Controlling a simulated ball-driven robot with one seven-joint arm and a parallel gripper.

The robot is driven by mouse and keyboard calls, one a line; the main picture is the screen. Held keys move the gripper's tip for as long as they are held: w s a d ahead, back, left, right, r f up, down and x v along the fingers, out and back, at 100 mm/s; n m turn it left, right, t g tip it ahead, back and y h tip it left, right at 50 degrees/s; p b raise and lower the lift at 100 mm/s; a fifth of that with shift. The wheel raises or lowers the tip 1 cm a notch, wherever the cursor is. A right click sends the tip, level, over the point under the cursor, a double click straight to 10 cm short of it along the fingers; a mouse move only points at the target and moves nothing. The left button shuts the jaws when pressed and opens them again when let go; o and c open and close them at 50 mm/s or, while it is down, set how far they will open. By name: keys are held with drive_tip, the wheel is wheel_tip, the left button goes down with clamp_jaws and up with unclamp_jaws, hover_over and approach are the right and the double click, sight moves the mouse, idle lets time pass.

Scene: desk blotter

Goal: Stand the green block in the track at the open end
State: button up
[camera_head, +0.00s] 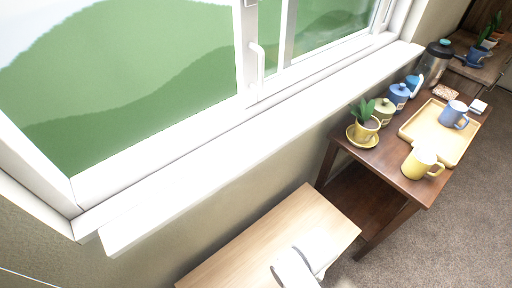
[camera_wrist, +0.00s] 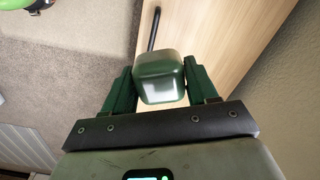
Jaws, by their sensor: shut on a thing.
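In the wrist view my gripper (camera_wrist: 158,66) has its two dark green fingers shut on the green block (camera_wrist: 163,72), one finger on each side. The block is rounded and dark green, with a pale shiny face toward the camera. Beyond it lies a light wooden surface (camera_wrist: 225,40). A thin dark bar (camera_wrist: 153,30) shows over that surface and is partly hidden behind the block; I cannot tell whether it is the track. In the head view the wooden desk top (camera_head: 265,238) looks bare, and my white arm covers part of its front. Neither block nor track shows there.
A window sill (camera_head: 270,130) runs along the wall behind the desk. To the right, a dark side table (camera_head: 385,160) holds a potted plant (camera_head: 366,125), several jars, a tray (camera_head: 408,128), a yellow mug (camera_head: 420,162) and a blue mug (camera_head: 453,113). Carpet lies at the right.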

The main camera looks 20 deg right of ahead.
drive_tip(key=w+r+n+p, duration=0.2)
drive_tip(key=w+r+n, duration=0.7)
drive_tip(key=w+r, duration=0.2)
drive_tip(key=shift+w+a+r+p, duration=0.15)
drive_tip(key=shift+w+a+p, duration=0.2)
drive_tip(key=shift+w, duration=0.9)
